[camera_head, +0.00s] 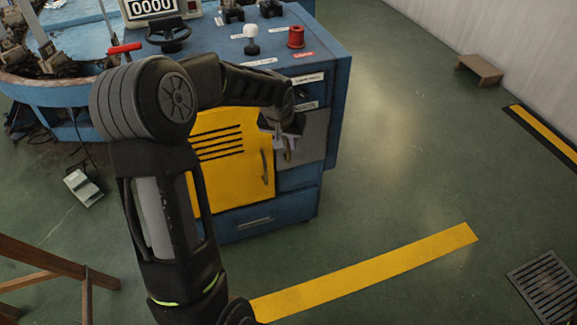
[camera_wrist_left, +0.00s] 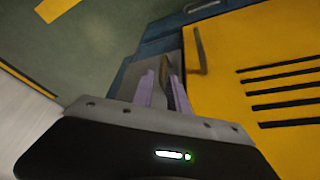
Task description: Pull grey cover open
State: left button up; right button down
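The grey cover (camera_head: 316,135) is a flat panel on the front of a blue cabinet (camera_head: 333,110), right of a yellow door (camera_head: 235,180). It looks closed against the cabinet front. My left gripper (camera_head: 288,150) is at the cover's left part, partly hidden by my arm. In the left wrist view, the two pale lilac fingers of my left gripper (camera_wrist_left: 162,88) stand apart on either side of a narrow brownish piece, perhaps a handle (camera_wrist_left: 164,72), in front of the grey cover (camera_wrist_left: 141,80). I cannot tell whether the fingers press on it. My right gripper is out of view.
The yellow door's own handle (camera_head: 264,167) is close beside my left gripper. A white knob (camera_head: 250,32) and a red spool-like part (camera_head: 296,37) stand on the cabinet top. The green floor right of the cabinet is clear up to a small brown stool (camera_head: 480,68).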

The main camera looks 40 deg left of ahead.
aim_at(289, 148)
pick_arm(q)
jog(key=shift+a+r, duration=0.25)
jog(key=shift+b+x, duration=0.8)
jog(key=shift+x, duration=3.2)
grip_shut()
jog(key=shift+d, duration=0.1)
